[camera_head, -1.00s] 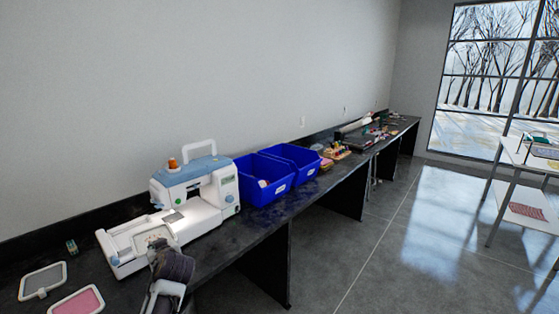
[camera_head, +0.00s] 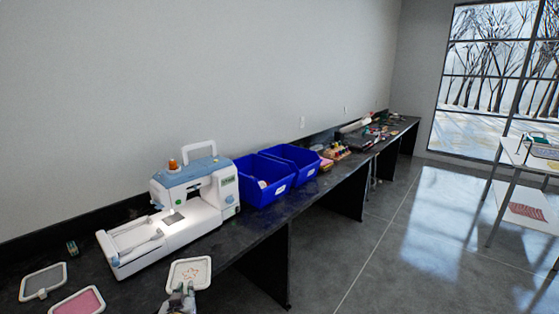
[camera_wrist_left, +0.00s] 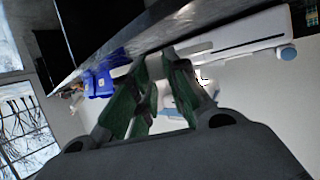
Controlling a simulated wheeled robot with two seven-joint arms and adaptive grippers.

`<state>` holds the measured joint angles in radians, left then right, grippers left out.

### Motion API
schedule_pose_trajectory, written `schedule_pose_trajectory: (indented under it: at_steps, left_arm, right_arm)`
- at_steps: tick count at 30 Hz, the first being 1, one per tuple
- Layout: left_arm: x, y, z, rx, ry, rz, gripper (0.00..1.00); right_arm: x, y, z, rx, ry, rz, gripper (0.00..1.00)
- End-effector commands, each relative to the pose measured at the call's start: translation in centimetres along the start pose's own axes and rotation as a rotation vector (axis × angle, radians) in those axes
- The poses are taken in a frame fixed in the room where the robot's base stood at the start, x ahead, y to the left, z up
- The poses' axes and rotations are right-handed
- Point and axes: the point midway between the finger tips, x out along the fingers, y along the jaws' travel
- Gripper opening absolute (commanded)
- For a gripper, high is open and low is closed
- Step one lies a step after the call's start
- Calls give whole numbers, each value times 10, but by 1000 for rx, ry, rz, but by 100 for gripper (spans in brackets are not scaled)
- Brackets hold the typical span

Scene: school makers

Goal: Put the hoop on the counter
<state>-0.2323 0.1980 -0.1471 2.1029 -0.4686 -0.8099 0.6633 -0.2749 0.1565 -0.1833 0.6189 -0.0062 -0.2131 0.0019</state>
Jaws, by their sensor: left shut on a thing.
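The hoop (camera_head: 189,268), a white rounded frame with pale cloth and a reddish star-like outline, shows in the head view in front of the sewing machine. My left gripper (camera_head: 180,292) is at its near edge, shut on it. The hoop appears over the front edge of the dark counter (camera_head: 262,222); I cannot tell whether it touches the top. In the left wrist view the green fingers of my left gripper (camera_wrist_left: 160,90) are seen close up, and the hoop is hard to make out there. My right gripper is not in view.
A white and blue sewing machine (camera_head: 205,205) stands behind the hoop. A grey-filled frame (camera_head: 43,281) and a pink-filled frame (camera_head: 78,303) lie at the left. Two blue bins (camera_head: 262,188) stand further along. Some bare counter lies left of the hoop.

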Motion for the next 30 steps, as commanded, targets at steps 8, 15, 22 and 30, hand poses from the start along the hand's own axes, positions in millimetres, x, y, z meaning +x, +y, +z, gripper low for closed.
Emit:
schedule_pose_trajectory:
  at_steps: [8, 15, 22, 30]
  left_arm:
    - [-30, 24, 36, 49, -2, 118, 0]
    - [-55, 40, 58, 82, -2, 197, 0]
    - [-65, 47, 65, 94, 1, 227, 0]
    - [-65, 47, 66, 95, 1, 228, 0]
  right_arm:
    - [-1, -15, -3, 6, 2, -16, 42]
    - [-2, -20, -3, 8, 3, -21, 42]
    - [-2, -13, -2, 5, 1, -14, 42]
    - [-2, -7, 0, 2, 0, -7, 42]
